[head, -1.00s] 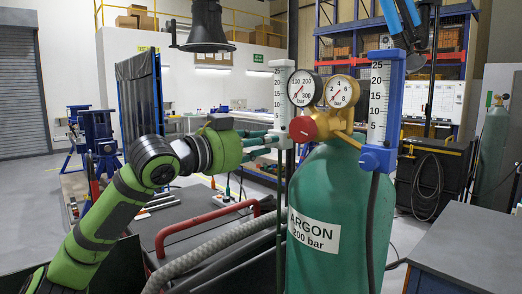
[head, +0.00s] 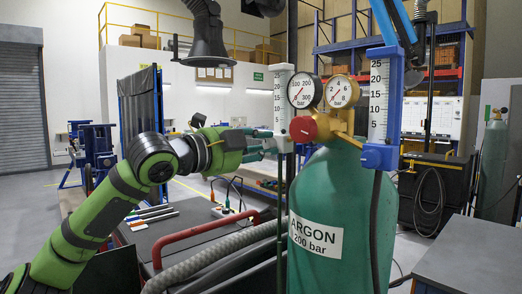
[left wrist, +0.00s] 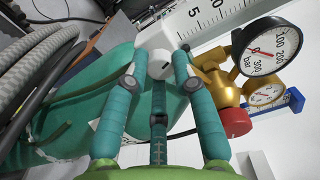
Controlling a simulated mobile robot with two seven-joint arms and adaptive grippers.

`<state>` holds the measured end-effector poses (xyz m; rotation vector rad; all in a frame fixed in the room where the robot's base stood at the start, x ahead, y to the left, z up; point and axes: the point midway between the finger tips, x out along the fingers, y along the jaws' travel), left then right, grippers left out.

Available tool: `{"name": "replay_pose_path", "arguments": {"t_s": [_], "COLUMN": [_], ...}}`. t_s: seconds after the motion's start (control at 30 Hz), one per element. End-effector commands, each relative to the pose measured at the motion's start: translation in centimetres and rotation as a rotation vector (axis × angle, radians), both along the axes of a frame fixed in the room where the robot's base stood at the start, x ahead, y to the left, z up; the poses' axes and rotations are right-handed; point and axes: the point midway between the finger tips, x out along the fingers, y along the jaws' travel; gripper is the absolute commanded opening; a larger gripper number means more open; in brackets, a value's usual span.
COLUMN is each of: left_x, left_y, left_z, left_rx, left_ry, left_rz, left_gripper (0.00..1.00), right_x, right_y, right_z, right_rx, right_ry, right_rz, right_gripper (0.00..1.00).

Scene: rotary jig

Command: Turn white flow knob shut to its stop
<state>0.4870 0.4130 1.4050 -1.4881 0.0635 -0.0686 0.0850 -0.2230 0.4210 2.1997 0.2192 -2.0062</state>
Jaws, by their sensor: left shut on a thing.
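The white flowmeter (head: 284,108) with its printed scale stands upright left of the gauges. In the left wrist view its white scale tube (left wrist: 210,18) runs up to the right. The white flow knob (left wrist: 157,62) sits at the tube's lower end with a dark mark on its face. My left gripper (head: 262,144) reaches it from the left. In the left wrist view the teal fingers of my left gripper (left wrist: 160,82) are shut on the knob from both sides. The knob is hard to make out in the head view. My right gripper is not in view.
The green argon cylinder (head: 335,195) carries two round gauges (head: 305,91) and a red knob (head: 303,129) close to the fingers. A second, blue-bodied flowmeter (head: 379,110) stands to the right. A red bent handle (head: 200,232) and a grey corrugated hose (head: 215,258) lie below my left arm.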

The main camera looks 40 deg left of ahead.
Motion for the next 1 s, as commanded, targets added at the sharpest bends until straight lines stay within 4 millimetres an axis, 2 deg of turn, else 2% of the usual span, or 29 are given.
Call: {"name": "replay_pose_path", "arguments": {"t_s": [0.2, 0.5, 1.0], "left_x": [-0.04, -0.01, -0.03], "left_y": [0.01, 0.03, 0.02], "left_z": [0.0, 0.03, 0.1], "left_rx": [0.172, 0.327, 0.383], "left_ry": [-0.016, -0.03, -0.035], "left_rz": [0.001, 0.001, 0.001], "left_gripper": [0.0, 0.0, 0.0], "right_x": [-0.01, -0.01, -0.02], "right_y": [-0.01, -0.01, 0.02], "right_z": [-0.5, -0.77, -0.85], "right_rx": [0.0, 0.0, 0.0], "right_ry": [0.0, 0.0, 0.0], "right_rz": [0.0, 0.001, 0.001], "right_gripper": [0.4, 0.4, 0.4]}}
